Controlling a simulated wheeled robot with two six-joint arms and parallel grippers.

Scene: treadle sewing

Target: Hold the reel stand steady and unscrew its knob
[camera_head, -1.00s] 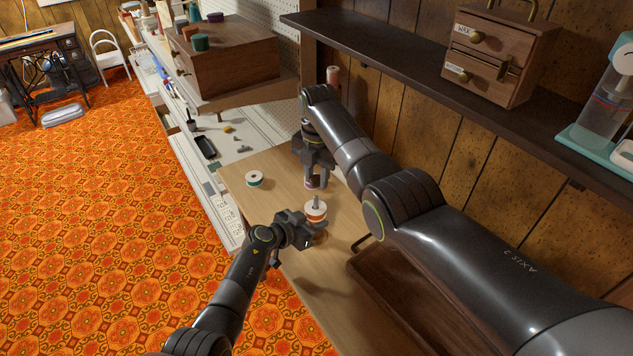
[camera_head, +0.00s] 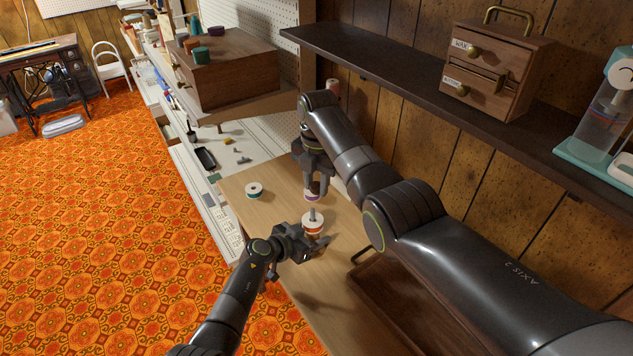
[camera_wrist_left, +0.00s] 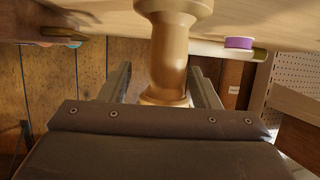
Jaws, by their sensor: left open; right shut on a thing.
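The reel stand is a turned wooden post, seen in the left wrist view (camera_wrist_left: 175,45). In the head view its bare metal rod (camera_head: 312,214) rises from a white-and-orange reel (camera_head: 313,224). My left gripper (camera_head: 318,248) is open at the stand's near side, low down. In the left wrist view its two fingers stand apart on either side of the post. My right gripper (camera_head: 315,190) is above and just beyond the rod's top, shut on a small dark piece that seems to be the knob (camera_head: 314,188). The fingers hide most of it.
A purple reel (camera_head: 310,198) is on the table beyond the rod, partly hidden by my right gripper; it also shows in the wrist view (camera_wrist_left: 239,43). A green-and-white reel (camera_head: 254,190) stands left on the wooden table (camera_head: 285,175). A dark wooden tray (camera_head: 395,300) lies near right.

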